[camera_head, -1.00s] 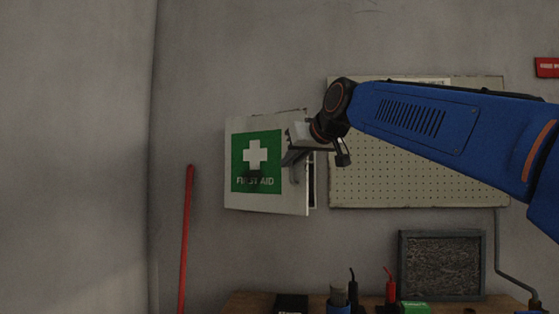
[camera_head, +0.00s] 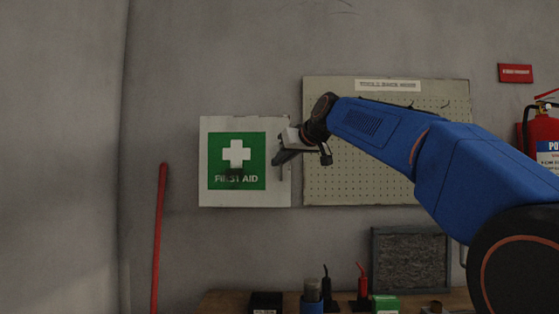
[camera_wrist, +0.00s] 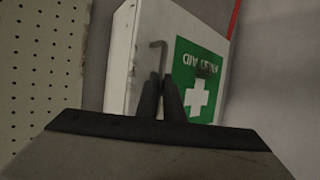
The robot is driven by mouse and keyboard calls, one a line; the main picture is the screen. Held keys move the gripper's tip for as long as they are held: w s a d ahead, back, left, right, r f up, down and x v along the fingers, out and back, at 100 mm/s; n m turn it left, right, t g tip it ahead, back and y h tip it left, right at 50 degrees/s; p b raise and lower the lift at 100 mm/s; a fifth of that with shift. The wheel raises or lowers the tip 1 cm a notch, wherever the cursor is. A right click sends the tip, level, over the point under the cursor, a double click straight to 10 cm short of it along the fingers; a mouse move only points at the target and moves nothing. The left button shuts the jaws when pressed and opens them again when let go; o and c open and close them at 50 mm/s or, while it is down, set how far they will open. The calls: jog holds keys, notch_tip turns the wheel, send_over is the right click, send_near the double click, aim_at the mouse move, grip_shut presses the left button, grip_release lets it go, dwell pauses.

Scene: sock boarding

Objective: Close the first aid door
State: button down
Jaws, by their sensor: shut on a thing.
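The white first aid cabinet door (camera_head: 245,198) with its green cross sign hangs on the wall at the centre left of the head view. The door looks flush with the cabinet, with no gap showing at its right edge. In the wrist view the door (camera_wrist: 217,60) and the white cabinet side (camera_wrist: 120,65) show upside down. A thin handle (camera_wrist: 158,45) stands on the door near its edge. My gripper (camera_head: 281,160) is at the door's right edge. In the wrist view its dark fingers (camera_wrist: 161,92) are together around the lower part of the handle.
A pegboard (camera_head: 390,185) is on the wall right of the cabinet. A bench (camera_head: 225,300) below carries small boxes, tools and a grey framed panel (camera_head: 410,258). A red pole (camera_head: 159,235) leans at left, and a red extinguisher (camera_head: 545,135) is at right.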

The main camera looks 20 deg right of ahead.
jog(key=shift+w+d+r, duration=0.1)
jog(key=shift+w+d, duration=0.1)
jog(key=c, duration=2.2)
grip_release()
jog(key=shift+s+r, duration=0.1)
jog(key=v, duration=1.7)
jog(key=shift+s, duration=0.35)
